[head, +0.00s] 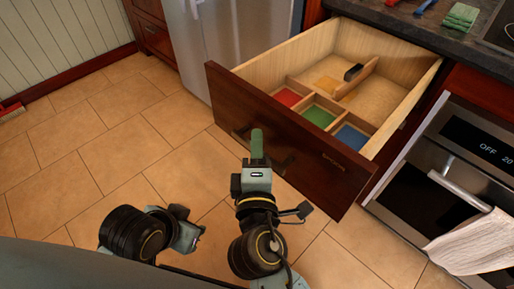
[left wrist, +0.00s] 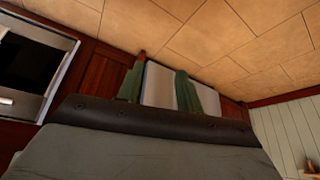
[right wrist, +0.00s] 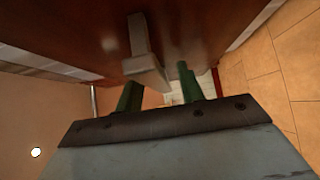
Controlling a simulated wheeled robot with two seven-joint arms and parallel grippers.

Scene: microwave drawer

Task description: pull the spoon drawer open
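The dark red-brown drawer (head: 290,135) stands pulled far out of the cabinet, its light wood inside showing. Its dark bar handle (head: 284,164) is on the front face. My right gripper (head: 257,145) is at the handle's left part. In the right wrist view, the handle (right wrist: 146,62) lies by the green fingers (right wrist: 158,92), which are apart, with a gap to the right finger. Contact with the left finger is unclear. My left gripper (left wrist: 158,86) is open and empty, its fingers apart; in the head view it is low, left of my right arm. No spoon is visible.
The drawer holds red (head: 288,97), green (head: 318,116) and blue (head: 351,138) compartments and a wooden divider with a black piece (head: 353,72). An oven (head: 455,165) with a towel (head: 475,243) is at the right. A fridge (head: 225,40) is behind.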

